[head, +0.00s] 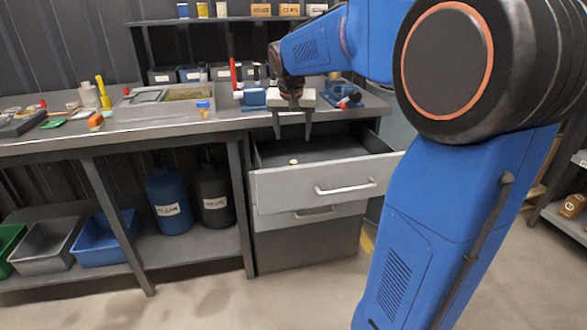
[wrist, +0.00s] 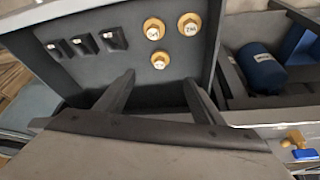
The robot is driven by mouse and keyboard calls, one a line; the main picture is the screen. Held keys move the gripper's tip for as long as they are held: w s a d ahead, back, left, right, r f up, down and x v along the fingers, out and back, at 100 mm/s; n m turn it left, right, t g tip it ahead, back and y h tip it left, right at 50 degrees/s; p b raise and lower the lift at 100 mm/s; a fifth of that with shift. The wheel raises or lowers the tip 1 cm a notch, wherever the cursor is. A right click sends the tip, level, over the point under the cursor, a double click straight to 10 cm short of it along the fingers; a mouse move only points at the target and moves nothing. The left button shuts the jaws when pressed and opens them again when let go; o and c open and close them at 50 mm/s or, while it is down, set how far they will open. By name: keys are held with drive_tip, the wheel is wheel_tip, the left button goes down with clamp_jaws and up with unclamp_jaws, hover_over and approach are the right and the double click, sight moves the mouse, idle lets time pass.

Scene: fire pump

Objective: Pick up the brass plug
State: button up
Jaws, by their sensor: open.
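Three round brass plugs with pale labelled tops sit inside the open drawer in the wrist view: a left one (wrist: 154,29), a right one (wrist: 189,25) and a lower one (wrist: 159,61). I cannot read their labels surely. In the head view a small brass plug (head: 293,162) shows just behind the drawer front; the others are hidden. My gripper (head: 292,138) is open and empty, pointing down above the open drawer (head: 322,188). In the wrist view the fingertips of my gripper (wrist: 158,76) are apart, with the lower plug showing between them, not touching it as far as I can tell.
Several black labelled pieces (wrist: 82,44) lie in the drawer beside the plugs. The workbench (head: 130,128) holds a grey tray (head: 165,108) and a brass valve with a blue handle (head: 204,106). Blue (head: 168,200) and black (head: 213,195) containers stand on the lower shelf.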

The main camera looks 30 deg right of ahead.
hover_over(293, 163)
drive_tip(key=s+a, duration=0.1)
drive_tip(key=s, duration=0.2)
drive_tip(key=f, duration=1)
drive_tip(key=shift+w+a+f, duration=0.15)
drive_tip(key=shift+w+f, duration=0.05)
drive_tip(key=shift+f, duration=0.15)
drive_tip(key=shift+w+x, duration=0.2)
drive_tip(key=shift+x, duration=2.7)
drive_tip(key=shift+r, duration=0.1)
drive_tip(key=c, duration=1.3)
